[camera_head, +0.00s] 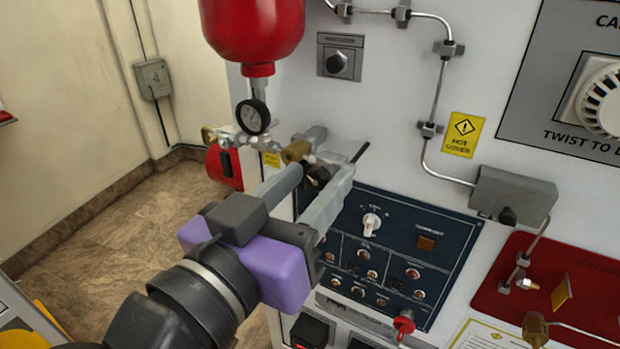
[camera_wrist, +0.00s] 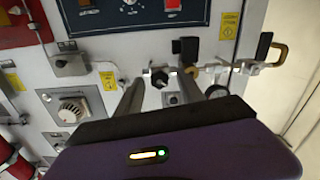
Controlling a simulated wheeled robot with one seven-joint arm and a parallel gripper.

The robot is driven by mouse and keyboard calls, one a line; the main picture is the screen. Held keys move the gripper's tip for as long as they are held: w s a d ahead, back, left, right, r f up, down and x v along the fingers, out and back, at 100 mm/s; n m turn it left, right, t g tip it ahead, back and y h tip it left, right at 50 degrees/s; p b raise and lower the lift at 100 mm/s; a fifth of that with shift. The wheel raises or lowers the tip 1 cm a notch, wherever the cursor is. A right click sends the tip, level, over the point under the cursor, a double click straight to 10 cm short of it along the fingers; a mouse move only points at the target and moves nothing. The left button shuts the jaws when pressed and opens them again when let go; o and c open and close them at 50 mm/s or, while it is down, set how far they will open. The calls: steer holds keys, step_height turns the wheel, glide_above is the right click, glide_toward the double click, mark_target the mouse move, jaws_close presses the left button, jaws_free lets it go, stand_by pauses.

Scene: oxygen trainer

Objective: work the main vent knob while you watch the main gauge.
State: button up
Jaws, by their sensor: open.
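The round gauge (camera_head: 252,116) hangs under the red cylinder in the head view; its white face is visible, but the reading is too small to tell. A dark knob (camera_wrist: 158,79) on a metal pipe fitting shows in the wrist view; I take it for the main vent knob, though no label is readable. My gripper (camera_head: 324,172) is open in front of the pipework, right of and below the gauge. In the wrist view, the fingers of my gripper (camera_wrist: 160,84) lie on both sides of the dark knob; contact cannot be told. In the head view the fingers mostly hide the knob.
The red cylinder (camera_head: 254,30) stands above the gauge. The dark control panel (camera_head: 440,232) with switches lies below right. Open floor (camera_head: 110,250) is at left.

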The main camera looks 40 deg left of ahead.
jaws_close()
steer(key=shift+b, duration=0.4)
steer(key=shift+f+m+b, duration=0.15)
steer(key=shift+m+b, duration=0.55)
steer(key=m+b, duration=0.3)
steer(key=shift+f+b, duration=0.1)
steer(key=shift+b, duration=0.3)
steer(key=m+b, duration=0.3)
steer(key=shift+m, duration=0.3)
steer(key=shift+d+m+b, duration=0.1)
steer(key=shift+m+b, duration=1.15)
steer(key=shift+m, duration=0.05)
steer(key=shift+r, duration=0.25)
